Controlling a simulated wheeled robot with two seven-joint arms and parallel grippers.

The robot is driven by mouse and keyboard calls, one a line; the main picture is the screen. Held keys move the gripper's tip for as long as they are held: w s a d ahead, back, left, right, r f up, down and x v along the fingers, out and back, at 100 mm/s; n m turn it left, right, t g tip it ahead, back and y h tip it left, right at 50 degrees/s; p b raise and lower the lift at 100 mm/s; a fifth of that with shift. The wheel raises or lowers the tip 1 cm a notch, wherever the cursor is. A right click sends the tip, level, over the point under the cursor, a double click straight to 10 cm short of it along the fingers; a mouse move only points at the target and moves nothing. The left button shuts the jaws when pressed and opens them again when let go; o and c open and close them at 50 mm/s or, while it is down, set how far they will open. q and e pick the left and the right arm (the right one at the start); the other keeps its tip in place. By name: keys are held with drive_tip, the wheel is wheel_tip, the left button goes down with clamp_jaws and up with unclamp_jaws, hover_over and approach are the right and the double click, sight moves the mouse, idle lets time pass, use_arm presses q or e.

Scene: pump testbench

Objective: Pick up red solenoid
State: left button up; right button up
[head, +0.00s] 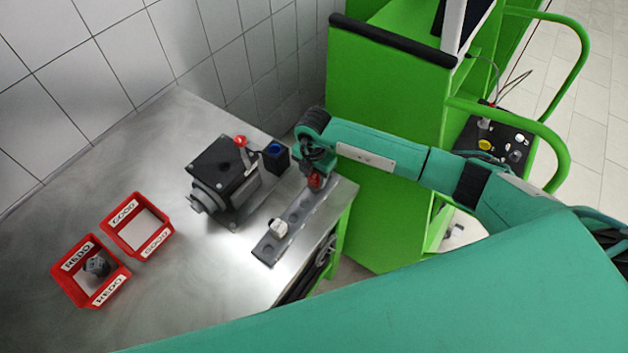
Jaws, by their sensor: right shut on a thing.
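The red solenoid (315,182) shows as a small red piece at the tip of my right gripper (314,172). My right gripper is shut on it, over the far end of a grey metal strip (293,217). I cannot tell whether the solenoid still touches the strip. Most of the solenoid is hidden by the gripper. My left gripper is not in the head view.
A dark pump (220,172) with a red-topped lever and a blue-topped block (275,155) stand close left of the gripper. A white piece (278,227) sits on the strip. Two red bins (138,225) (88,272) stand left. A green cabinet (385,120) borders the table (190,300).

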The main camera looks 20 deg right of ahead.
sight(314, 174)
wheel_tip(314, 174, up, 17)
drive_tip(key=b, duration=0.6)
drive_tip(key=shift+r, duration=0.2)
